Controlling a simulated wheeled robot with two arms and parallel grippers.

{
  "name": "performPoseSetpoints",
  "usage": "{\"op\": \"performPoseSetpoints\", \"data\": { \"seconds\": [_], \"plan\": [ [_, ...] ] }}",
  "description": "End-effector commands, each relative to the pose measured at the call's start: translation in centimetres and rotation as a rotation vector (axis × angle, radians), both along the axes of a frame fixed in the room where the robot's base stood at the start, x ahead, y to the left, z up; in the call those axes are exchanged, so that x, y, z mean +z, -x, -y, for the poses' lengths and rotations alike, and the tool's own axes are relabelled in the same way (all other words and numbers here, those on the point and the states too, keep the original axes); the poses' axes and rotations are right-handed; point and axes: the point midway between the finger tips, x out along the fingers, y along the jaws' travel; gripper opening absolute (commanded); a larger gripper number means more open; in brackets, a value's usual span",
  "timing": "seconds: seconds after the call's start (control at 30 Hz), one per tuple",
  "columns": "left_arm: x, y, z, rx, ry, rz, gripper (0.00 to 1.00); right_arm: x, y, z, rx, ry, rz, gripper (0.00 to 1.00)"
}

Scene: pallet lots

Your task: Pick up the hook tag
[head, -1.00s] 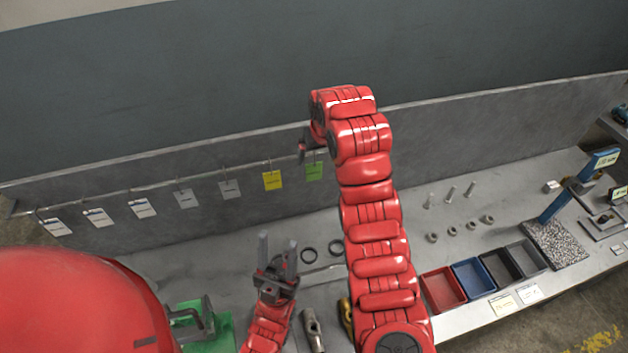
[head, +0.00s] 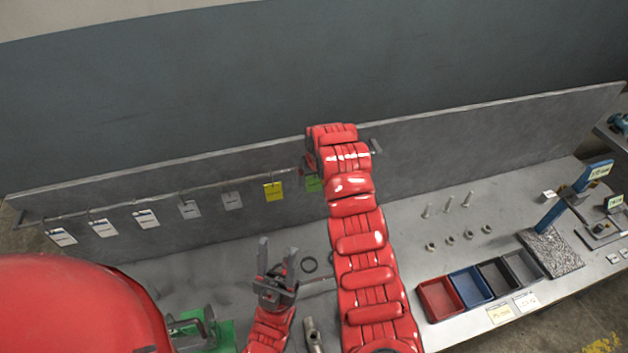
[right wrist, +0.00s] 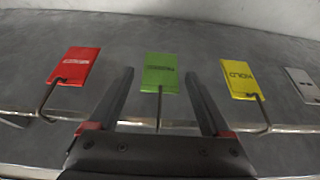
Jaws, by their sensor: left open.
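Several tags hang on hooks along a rail. In the right wrist view a green tag (right wrist: 160,73) hangs in the middle, a red tag (right wrist: 75,68) to its left and a yellow HOLD tag (right wrist: 239,78) to its right. My right gripper (right wrist: 160,84) is open, with the green tag between its fingers in the picture; contact cannot be told. In the head view my right arm partly covers the green tag (head: 313,183) and hides the red one; the yellow tag (head: 273,191) shows beside it. My left gripper (head: 278,248) is open and empty, low over the bench.
The rail (head: 160,203) runs along a grey back panel (head: 450,145) close to the tags. White and grey tags hang further left. On the right stand a red bin (head: 440,299), a blue bin (head: 471,286), dark bins, bolts and nuts.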

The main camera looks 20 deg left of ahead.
Motion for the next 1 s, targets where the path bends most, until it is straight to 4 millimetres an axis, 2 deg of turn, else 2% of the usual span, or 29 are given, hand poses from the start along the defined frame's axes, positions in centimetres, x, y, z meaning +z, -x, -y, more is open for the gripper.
{"op": "performPoseSetpoints", "data": {
  "seconds": [0.03,0.07,0.43,0.83,1.0],
  "plan": [
    [0.00,0.00,0.00,0.000,0.000,0.000,0.50,0.00,0.00,0.00,0.000,0.000,0.000,0.71],
    [0.00,0.00,0.00,0.000,0.000,0.000,0.50,0.00,0.00,0.00,0.000,0.000,0.000,0.66],
    [0.00,0.00,0.00,0.000,0.000,0.000,0.50,0.01,0.01,0.01,0.000,0.001,-0.001,0.00],
    [-0.06,0.00,0.00,0.000,0.000,0.000,0.50,0.09,0.00,0.01,0.000,0.000,0.000,0.00],
    [-0.57,-0.01,0.00,0.000,0.000,0.000,0.50,0.97,0.00,0.04,-0.001,-0.001,-0.002,0.00]
  ]
}}
